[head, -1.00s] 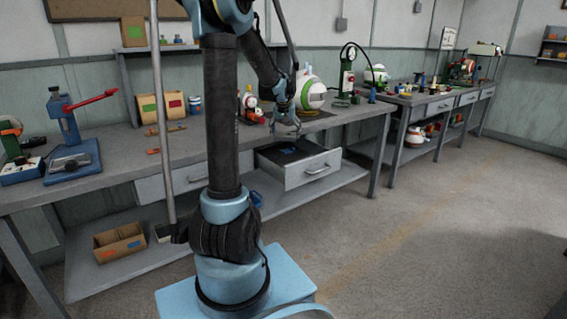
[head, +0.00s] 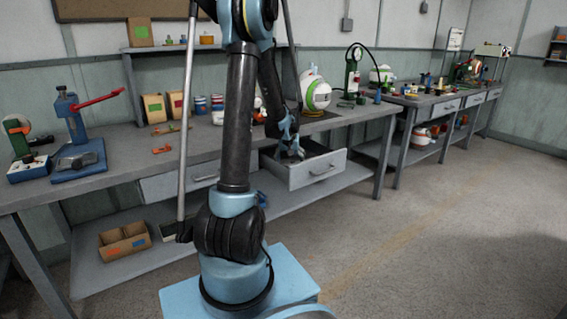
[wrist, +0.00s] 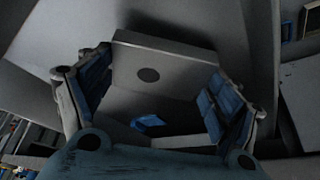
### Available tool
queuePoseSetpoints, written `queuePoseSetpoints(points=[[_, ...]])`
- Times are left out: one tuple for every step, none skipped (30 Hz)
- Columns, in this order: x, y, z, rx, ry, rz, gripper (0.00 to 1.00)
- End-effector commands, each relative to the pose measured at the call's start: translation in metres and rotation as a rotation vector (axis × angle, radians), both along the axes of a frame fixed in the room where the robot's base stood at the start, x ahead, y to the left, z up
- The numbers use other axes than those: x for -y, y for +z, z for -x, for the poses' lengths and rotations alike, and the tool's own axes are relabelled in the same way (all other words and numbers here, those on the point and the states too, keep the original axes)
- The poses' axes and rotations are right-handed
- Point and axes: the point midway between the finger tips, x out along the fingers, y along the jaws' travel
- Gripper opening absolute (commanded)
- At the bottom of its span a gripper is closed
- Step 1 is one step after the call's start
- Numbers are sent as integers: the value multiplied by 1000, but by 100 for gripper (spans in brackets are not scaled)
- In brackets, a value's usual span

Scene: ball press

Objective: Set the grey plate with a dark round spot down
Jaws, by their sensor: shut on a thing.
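The grey plate (wrist: 178,72) with a dark round spot (wrist: 148,75) shows in the wrist view. It lies between the blue-padded fingers of my gripper (wrist: 156,88), which is shut on it. In the head view my gripper (head: 292,148) is low at the open drawer (head: 320,175) under the bench top. The plate cannot be made out in the head view. Whether it touches the drawer floor cannot be told.
A small blue thing (wrist: 150,122) lies below the plate in the wrist view. The bench top (head: 130,150) above the drawer carries a blue press (head: 75,130) at left and a white-green ball (head: 315,93). Open floor (head: 420,240) lies at right.

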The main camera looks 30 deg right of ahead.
Motion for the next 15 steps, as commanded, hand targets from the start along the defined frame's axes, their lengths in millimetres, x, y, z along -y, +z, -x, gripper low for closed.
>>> queuePoseSetpoints(points=[[0, 0, -5, 0, 1, 0, 47], [-1, 0, -8, 0, 1, 0, 47], [-1, 0, -13, 0, 1, 0, 47], [-1, 0, -18, -1, 2, 1, 47], [-2, 0, -22, -1, 3, 1, 47], [-2, 0, -29, -1, 3, 1, 47], [-2, 0, -34, -1, 2, 1, 47], [-3, 0, -38, -1, 2, 1, 47], [-2, -5, -38, 0, 0, 0, 47], [-2, -8, -37, 0, 0, 0, 47], [-2, -10, -36, 0, -1, 0, 47], [-2, -11, -36, 1, -1, 0, 47], [-2, -12, -36, 1, -1, 0, 47], [-2, -12, -36, 1, -1, 0, 47], [-2, -11, -36, 1, -1, 0, 47]])
